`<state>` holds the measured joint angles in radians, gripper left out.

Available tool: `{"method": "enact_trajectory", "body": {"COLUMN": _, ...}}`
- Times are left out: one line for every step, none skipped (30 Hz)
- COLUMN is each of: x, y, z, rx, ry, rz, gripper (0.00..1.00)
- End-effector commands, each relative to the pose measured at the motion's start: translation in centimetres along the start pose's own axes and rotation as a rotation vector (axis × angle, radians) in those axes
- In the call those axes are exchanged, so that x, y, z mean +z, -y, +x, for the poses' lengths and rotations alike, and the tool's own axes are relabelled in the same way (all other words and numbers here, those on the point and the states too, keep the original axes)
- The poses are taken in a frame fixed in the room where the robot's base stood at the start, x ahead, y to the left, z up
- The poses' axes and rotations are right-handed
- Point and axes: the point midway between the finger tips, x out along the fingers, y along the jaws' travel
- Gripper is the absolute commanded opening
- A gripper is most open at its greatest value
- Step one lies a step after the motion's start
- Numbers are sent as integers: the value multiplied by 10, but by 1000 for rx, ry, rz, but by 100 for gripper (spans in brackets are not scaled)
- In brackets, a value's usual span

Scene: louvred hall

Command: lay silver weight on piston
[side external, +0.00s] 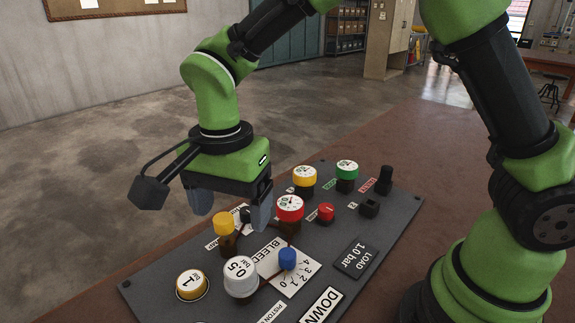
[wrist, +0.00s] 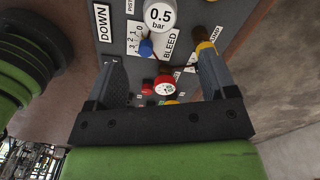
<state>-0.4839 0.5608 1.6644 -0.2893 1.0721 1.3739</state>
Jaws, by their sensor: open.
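The silver-white cylinder marked 0.5 bar (side external: 241,278) appears to be the silver weight. It stands upright near the panel's front, beside the PISTON label (side external: 271,313), and seems to rest on a darker round base. The piston itself cannot be made out beneath it. In the wrist view the silver weight (wrist: 160,14) is at the top edge, partly cut off. My gripper (side external: 232,212) is open and empty above the panel, behind the weight and apart from it. In the wrist view my gripper (wrist: 158,62) has its right finger near a yellow knob (wrist: 204,46).
A yellow-rimmed disc marked 1 (side external: 192,286) lies left of the weight. The blue BLEED knob (side external: 287,258) is to its right.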

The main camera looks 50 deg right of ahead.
Motion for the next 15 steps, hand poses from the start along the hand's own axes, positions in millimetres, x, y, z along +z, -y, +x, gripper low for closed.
{"method": "enact_trajectory", "body": {"x": 0, "y": 0, "z": 0, "rx": 0, "ry": 0, "rz": 0, "gripper": 78}}
{"method": "enact_trajectory", "body": {"x": 0, "y": 0, "z": -1, "rx": -1, "ry": 0, "rz": -1, "gripper": 78}}
{"method": "enact_trajectory", "body": {"x": -1, "y": -1, "z": -3, "rx": -5, "ry": 2, "rz": -4, "gripper": 78}}
{"method": "enact_trajectory", "body": {"x": -2, "y": -2, "z": -5, "rx": -11, "ry": 3, "rz": -9, "gripper": 78}}
{"method": "enact_trajectory", "body": {"x": -4, "y": -3, "z": -9, "rx": -19, "ry": 6, "rz": -18, "gripper": 78}}
{"method": "enact_trajectory", "body": {"x": -8, "y": -6, "z": -17, "rx": -37, "ry": 11, "rz": -35, "gripper": 78}}
{"method": "enact_trajectory", "body": {"x": -12, "y": -9, "z": -24, "rx": -53, "ry": 15, "rz": -53, "gripper": 78}}
{"method": "enact_trajectory", "body": {"x": -16, "y": -13, "z": -32, "rx": -73, "ry": 19, "rz": -75, "gripper": 78}}
{"method": "enact_trajectory", "body": {"x": -22, "y": -21, "z": -44, "rx": -104, "ry": 23, "rz": -111, "gripper": 78}}
{"method": "enact_trajectory", "body": {"x": -27, "y": -27, "z": -54, "rx": -131, "ry": 25, "rz": -142, "gripper": 78}}
{"method": "enact_trajectory", "body": {"x": -32, "y": -35, "z": -64, "rx": -160, "ry": 24, "rz": -176, "gripper": 78}}
{"method": "enact_trajectory", "body": {"x": -38, "y": -46, "z": -76, "rx": -200, "ry": 20, "rz": -222, "gripper": 78}}
{"method": "enact_trajectory", "body": {"x": -42, "y": -55, "z": -85, "rx": -230, "ry": 15, "rz": -257, "gripper": 78}}
{"method": "enact_trajectory", "body": {"x": -47, "y": -65, "z": -92, "rx": -259, "ry": 6, "rz": -293, "gripper": 78}}
{"method": "enact_trajectory", "body": {"x": -51, "y": -77, "z": -102, "rx": -300, "ry": -10, "rz": -342, "gripper": 78}}
